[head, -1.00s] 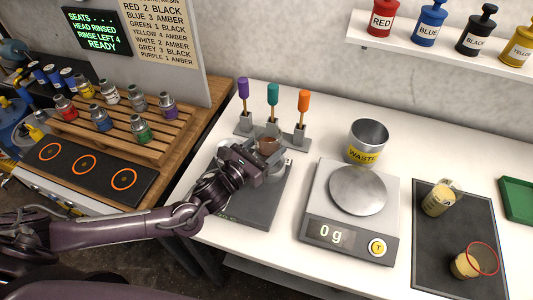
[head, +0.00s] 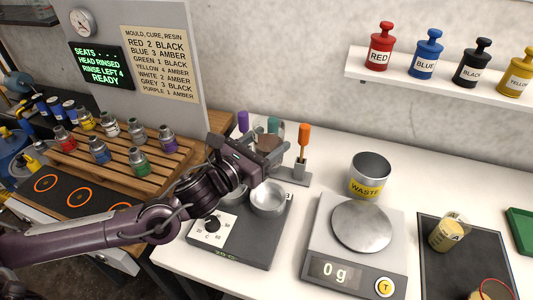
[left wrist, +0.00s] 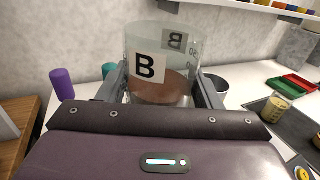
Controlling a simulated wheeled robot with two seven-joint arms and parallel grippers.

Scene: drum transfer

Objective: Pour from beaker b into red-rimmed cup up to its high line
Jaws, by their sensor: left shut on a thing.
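Beaker b (left wrist: 147,67) is clear glass with a white B label and brown liquid low inside. My left gripper (left wrist: 165,88) is shut around it, with one finger on each side. In the head view my left gripper (head: 268,153) holds the beaker (head: 268,141) upright above a grey device; the gripper partly hides it. The red-rimmed cup (head: 489,294) is at the bottom right of the head view, mostly cut off by the frame edge. Its level and line do not show. My right gripper is not in view.
The grey device (head: 225,248) has round metal plates and a dial. A scale (head: 335,271) reading 0 g and a waste cup (head: 369,177) stand between the beaker and the dark mat (head: 455,282). Another glass vessel (head: 446,234) of pale liquid stands on the mat. Tools with coloured handles (head: 304,140) stand close by.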

